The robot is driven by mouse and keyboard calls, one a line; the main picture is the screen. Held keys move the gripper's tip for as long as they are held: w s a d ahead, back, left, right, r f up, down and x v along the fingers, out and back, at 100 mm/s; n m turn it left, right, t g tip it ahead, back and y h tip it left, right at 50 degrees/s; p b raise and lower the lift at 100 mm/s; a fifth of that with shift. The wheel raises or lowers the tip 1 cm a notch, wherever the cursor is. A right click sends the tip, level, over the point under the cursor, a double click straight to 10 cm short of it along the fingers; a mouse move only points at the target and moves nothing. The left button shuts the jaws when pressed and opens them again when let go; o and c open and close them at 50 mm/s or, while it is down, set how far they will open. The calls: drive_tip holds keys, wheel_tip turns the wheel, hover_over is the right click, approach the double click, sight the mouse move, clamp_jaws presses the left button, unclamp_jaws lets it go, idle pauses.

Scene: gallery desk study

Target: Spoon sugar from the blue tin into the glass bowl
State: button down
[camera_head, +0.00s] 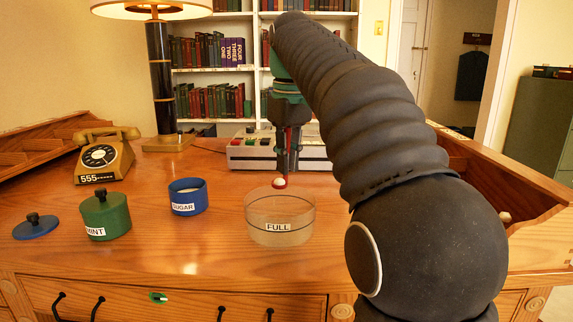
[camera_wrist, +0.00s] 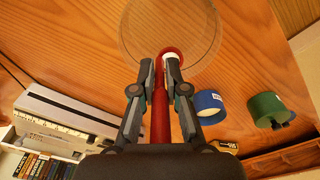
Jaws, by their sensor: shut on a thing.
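My gripper (camera_head: 287,165) points down behind the glass bowl and is shut on a red spoon (camera_wrist: 160,115). The spoon's head (camera_head: 279,184) carries something white and shows just above the bowl's far rim. In the wrist view the spoon's head overlaps the bowl's edge. The clear glass bowl (camera_head: 280,228) stands on the desk with a FULL label and a dark line around it. I cannot make out any sugar in it. The open blue tin (camera_head: 188,200), labelled SUGAR, stands left of the bowl with white contents. It also shows in the wrist view (camera_wrist: 210,106).
A lidded green MINT tin (camera_head: 106,216) and a loose blue lid (camera_head: 36,230) lie left of the blue tin. A yellow telephone (camera_head: 106,156) and lamp (camera_head: 160,80) stand farther back. A grey device with buttons (camera_head: 250,152) is behind the bowl.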

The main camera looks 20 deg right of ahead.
drive_tip(key=t+b, duration=0.1)
drive_tip(key=s+t+b, duration=0.1)
drive_tip(key=b, duration=0.1)
drive_tip(key=shift+d+f+y+b, duration=0.15)
drive_tip(key=shift+f+y+b, duration=0.05)
drive_tip(key=shift+y+b, duration=0.1)
drive_tip(key=shift+r, duration=0.1)
drive_tip(key=t+b, duration=0.1)
drive_tip(key=b, duration=0.2)
drive_tip(key=s+f+t+b, duration=0.1)
drive_tip(key=t+b, duration=0.1)
drive_tip(key=b, duration=0.1)
drive_tip(key=shift+s+d+y, duration=0.15)
drive_tip(key=shift+y, duration=0.25)
drive_tip(key=shift+r, duration=0.15)
